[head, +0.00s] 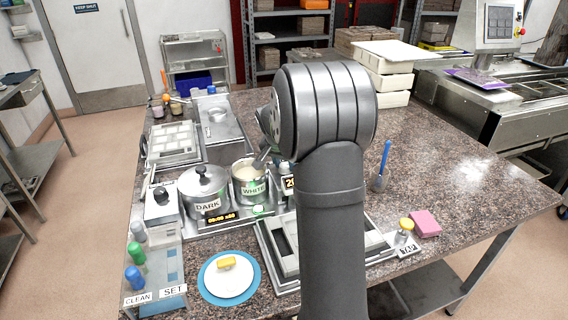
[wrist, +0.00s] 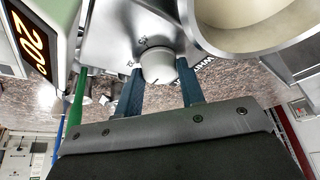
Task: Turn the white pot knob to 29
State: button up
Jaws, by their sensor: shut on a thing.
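The white pot (head: 247,173), labelled WHITE, stands open on the bench with pale contents; its rim (wrist: 262,47) fills the upper right of the wrist view. The white pot knob (wrist: 157,62) is a pale round dial on the metal front panel, with small marks around it. My gripper (wrist: 161,75) has its two blue fingers on either side of the knob and is shut on it. An orange display (wrist: 32,38) starts with a 2; its other digits are hard to read.
The lidded dark pot (head: 204,190) stands left of the white pot, with its own display (head: 220,217) in front. A metal mould (head: 278,250) lies in front, partly behind my arm. The bench's right side is mostly clear.

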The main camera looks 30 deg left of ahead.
jog(key=shift+n+y, duration=0.6)
jog(key=shift+n, duration=0.9)
jog(key=o, duration=1)
jog(key=shift+r, duration=0.1)
jog(key=v, duration=1.7)
jog(key=shift+w+d+r, duration=0.15)
jog(key=shift+d+r, duration=0.05)
jog(key=shift+w+f, duration=0.1)
jog(key=shift+f, duration=0.05)
